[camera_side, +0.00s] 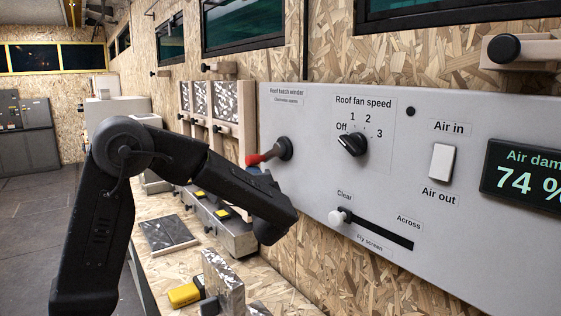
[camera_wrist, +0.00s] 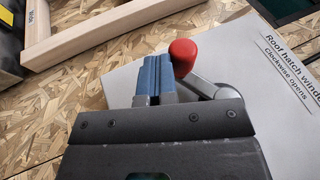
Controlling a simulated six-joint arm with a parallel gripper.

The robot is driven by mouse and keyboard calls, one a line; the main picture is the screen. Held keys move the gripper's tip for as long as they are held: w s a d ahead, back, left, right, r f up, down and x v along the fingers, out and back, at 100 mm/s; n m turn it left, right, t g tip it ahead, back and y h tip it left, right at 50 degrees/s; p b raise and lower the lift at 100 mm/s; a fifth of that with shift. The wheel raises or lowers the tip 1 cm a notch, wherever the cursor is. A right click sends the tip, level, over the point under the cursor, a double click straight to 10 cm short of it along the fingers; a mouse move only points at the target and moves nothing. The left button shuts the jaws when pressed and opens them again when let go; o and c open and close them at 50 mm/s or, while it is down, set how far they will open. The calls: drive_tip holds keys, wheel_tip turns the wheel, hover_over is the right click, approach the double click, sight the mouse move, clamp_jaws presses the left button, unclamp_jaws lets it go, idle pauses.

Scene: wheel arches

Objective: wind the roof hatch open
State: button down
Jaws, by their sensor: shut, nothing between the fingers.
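The roof hatch winder is a grey crank (camera_side: 284,149) with a red knob (camera_side: 254,159), at the left end of the pale wall panel (camera_side: 300,190). The knob points left and slightly down from the hub. In the wrist view the red knob (camera_wrist: 183,56) is just right of my blue fingertips, and the grey crank arm (camera_wrist: 212,88) runs behind my gripper. My gripper (camera_wrist: 154,66) is shut and empty, beside the knob; I cannot tell whether they touch. In the side view my arm partly hides the fingers. A label (camera_wrist: 285,65) reads "Roof hatch winder, Clockwise opens".
The panel also carries a fan speed dial (camera_side: 352,144), an air rocker switch (camera_side: 442,162), a fly screen slider (camera_side: 340,216) and a display (camera_side: 525,175) reading 74 %. Below my arm, a bench holds a dark tile (camera_side: 168,234) and a yellow object (camera_side: 185,294).

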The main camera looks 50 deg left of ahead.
drive_tip(key=v, duration=1.4)
drive_tip(key=s+a+f+n+g+h, duration=0.1)
drive_tip(key=s+a+f+g+h, duration=0.1)
drive_tip(key=s+g+h, duration=0.3)
drive_tip(key=s+a+f+n+g+h, duration=0.2)
drive_tip(key=s+f+h, duration=0.15)
drive_tip(key=s, duration=0.45)
drive_tip(key=s+d+r+t+h, duration=0.1)
drive_tip(key=d+t+h, duration=0.1)
drive_tip(key=d+h, duration=0.4)
drive_tip(key=s+d+r+n+t+h, duration=0.1)
drive_tip(key=s+d+t+h, duration=0.1)
drive_tip(key=d+h, duration=0.4)
drive_tip(key=shift+d+r+t, duration=0.15)
drive_tip(key=shift+d+t, duration=0.05)
drive_tip(key=shift+t, duration=0.5)
